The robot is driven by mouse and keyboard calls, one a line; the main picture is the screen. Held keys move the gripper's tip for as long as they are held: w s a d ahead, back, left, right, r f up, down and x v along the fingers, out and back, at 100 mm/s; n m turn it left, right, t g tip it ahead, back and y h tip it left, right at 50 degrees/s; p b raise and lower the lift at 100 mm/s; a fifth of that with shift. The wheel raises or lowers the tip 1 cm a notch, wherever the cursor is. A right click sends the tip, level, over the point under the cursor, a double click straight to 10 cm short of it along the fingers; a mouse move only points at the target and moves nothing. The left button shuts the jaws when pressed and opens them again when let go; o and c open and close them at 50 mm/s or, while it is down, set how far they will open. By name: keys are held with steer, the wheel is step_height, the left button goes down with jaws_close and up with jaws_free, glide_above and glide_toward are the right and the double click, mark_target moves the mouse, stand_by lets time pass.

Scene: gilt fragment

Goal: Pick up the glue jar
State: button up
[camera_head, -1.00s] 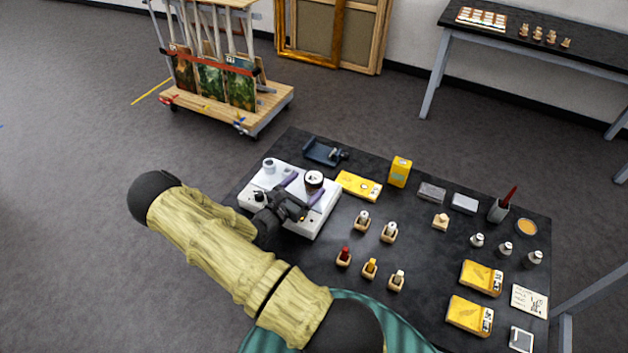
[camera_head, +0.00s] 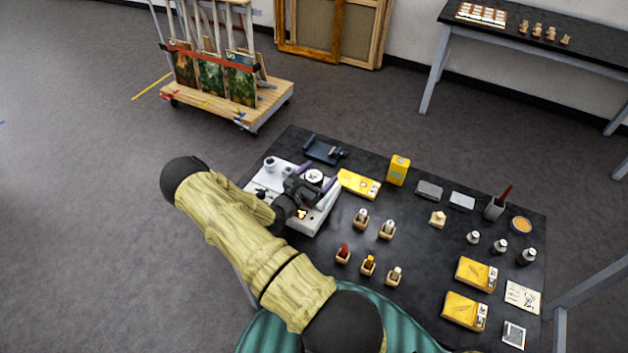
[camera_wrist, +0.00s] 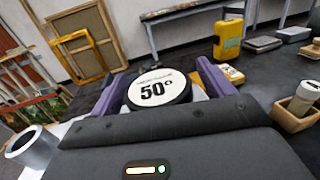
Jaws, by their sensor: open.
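The glue jar, with a round white lid marked 50° (camera_wrist: 157,90) and a dark rim, stands on a white boxy unit (camera_head: 327,214) at the table's left end. Its lid also shows in the head view (camera_head: 314,176). My gripper (camera_wrist: 162,84) is open, with one purple finger on each side of the jar. I cannot tell whether either finger touches it. The dark gripper body hides the jar's lower part in both views.
A small grey-white cup (camera_head: 270,164) stands on the same unit, left of the jar. A yellow box (camera_head: 359,184) lies close to its right, and a taller yellow container (camera_head: 398,170) stands beyond. Several wooden-based bottles stand in the table's middle.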

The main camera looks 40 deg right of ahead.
mark_target(318, 172)
steer(key=shift+c, duration=0.4)
steer(key=c, duration=1.2)
step_height(318, 172, up, 10)
steer(key=shift+b, duration=1.1)
